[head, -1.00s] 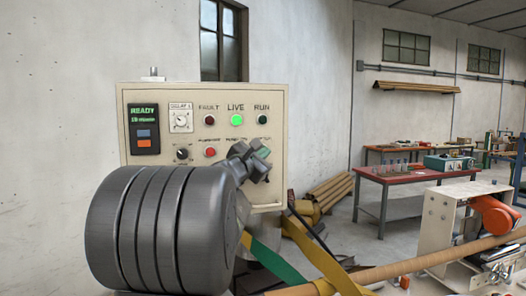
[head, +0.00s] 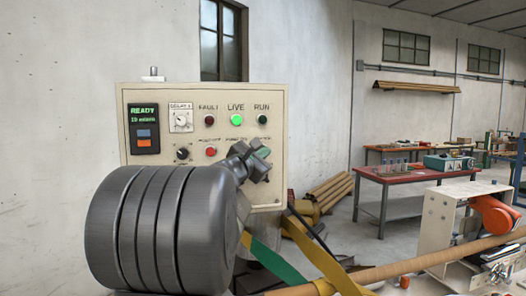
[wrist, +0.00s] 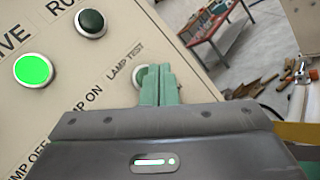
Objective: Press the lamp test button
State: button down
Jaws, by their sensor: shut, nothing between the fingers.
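The lamp test button (wrist: 138,75) shows in the wrist view as a round button with a pale rim, beside the printed words LAMP TEST on the cream control panel (wrist: 100,50). My gripper (wrist: 158,72) is shut and empty, its green fingertips together in front of the button and hiding its right part. Whether they touch it I cannot tell. In the head view my gripper (head: 263,155) is at the lower right of the panel (head: 225,95), and the button is hidden behind it.
A green LIVE lamp (head: 237,120) glows on the panel. The FAULT lamp (head: 209,120) and RUN lamp (head: 262,119) are dark. A red button (head: 211,152) and a black knob (head: 182,153) sit lower left. A red-topped table (head: 410,174) stands at the right.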

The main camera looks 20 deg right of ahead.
jog(key=shift+w, duration=0.1)
dwell(0.6)
jog(key=shift+w, duration=0.3)
jog(key=shift+w+b, duration=0.3)
jog(key=shift+w, duration=0.15)
dwell(0.6)
jog(key=shift+s, duration=0.2)
jog(key=shift+s+b, duration=0.65)
jog(key=s+b, duration=0.2)
jog(key=s, duration=0.3)
jog(key=shift+a+b, duration=0.15)
jog(key=shift+b, duration=0.15)
